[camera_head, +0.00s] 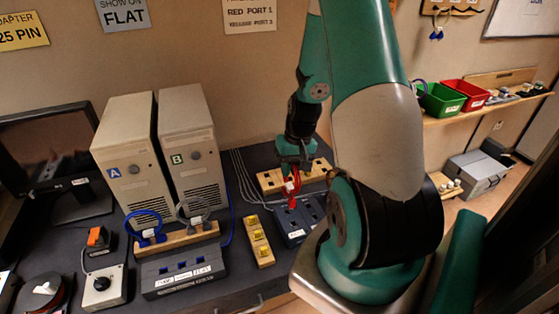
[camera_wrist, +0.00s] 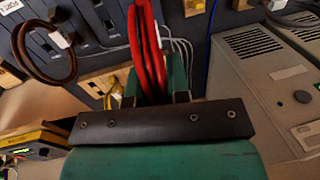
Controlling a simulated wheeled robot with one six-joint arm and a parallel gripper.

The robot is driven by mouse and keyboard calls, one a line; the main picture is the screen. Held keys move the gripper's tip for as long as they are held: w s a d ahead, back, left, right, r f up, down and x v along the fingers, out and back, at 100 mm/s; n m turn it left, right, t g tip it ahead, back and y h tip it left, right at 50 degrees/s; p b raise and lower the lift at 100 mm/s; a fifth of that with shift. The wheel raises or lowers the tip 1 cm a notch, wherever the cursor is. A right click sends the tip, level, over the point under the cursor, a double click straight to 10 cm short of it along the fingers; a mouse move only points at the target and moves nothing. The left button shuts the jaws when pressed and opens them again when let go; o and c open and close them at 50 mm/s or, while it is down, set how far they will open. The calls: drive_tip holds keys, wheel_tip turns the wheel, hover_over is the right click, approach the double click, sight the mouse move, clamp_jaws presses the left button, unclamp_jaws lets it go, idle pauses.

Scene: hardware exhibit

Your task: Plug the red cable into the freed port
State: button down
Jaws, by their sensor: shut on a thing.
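My gripper (camera_head: 293,166) is shut on the red cable (camera_head: 292,190) above the dark bench. The red cable's loops hang down from the jaws in the head view. In the wrist view the red cable (camera_wrist: 146,50) rises in several strands between the fingers. Its plug end is mostly hidden by my gripper. A dark blue port box (camera_head: 292,236) with slots stands below and in front of my gripper. A wooden strip with dark sockets (camera_head: 268,183) lies just behind. I cannot tell which port is the freed one.
A wall sign (camera_head: 249,15) mentions red and port 1. Two beige towers, A (camera_head: 128,160) and B (camera_head: 186,135), stand left. A grey switch box (camera_head: 182,275) and a wooden block with yellow pieces (camera_head: 259,241) sit in front. A brown cable loop (camera_wrist: 25,60) shows left in the wrist view.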

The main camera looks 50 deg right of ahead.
sight(290, 185)
drive_tip(key=shift+f+b, duration=2.45)
drive_tip(key=shift+f, duration=0.55)
drive_tip(key=shift+a+g+h, duration=0.1)
drive_tip(key=shift+g+h, duration=0.2)
drive_tip(key=shift+s+r+p, duration=0.1)
drive_tip(key=shift+s+p, duration=0.05)
drive_tip(key=shift+p, duration=0.15)
drive_tip(key=shift+f+b, duration=0.6)
drive_tip(key=shift+f, duration=0.5)
idle(1.4)
drive_tip(key=shift+c, duration=1.9)
unclamp_jaws()
